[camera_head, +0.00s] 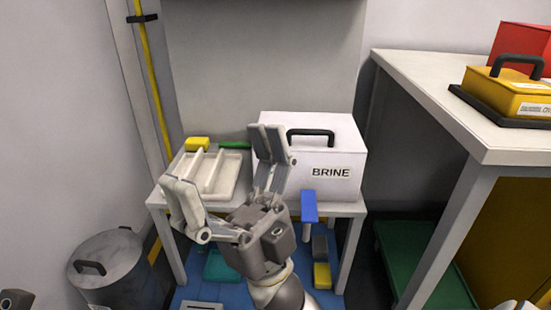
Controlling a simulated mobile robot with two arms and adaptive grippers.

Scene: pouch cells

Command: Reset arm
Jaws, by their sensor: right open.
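My right gripper (218,160) is in the middle of the view, pointing away from me. Its two grey fingers are spread wide with nothing between them. It is in front of and above a small white table (340,209). The left finger overlaps the front of a white divided tray (238,182) in the picture. The right finger overlaps the left side of a white box marked BRINE (330,188), which has a black handle. I cannot tell whether the fingers touch either one.
A yellow block (197,143) and a green item (235,145) are behind the tray. A blue item (309,206) is at the table's front. A lidded grey bin (112,268) stands at lower left. A higher bench (430,85) at right carries a yellow case (505,95) and a red box (520,42).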

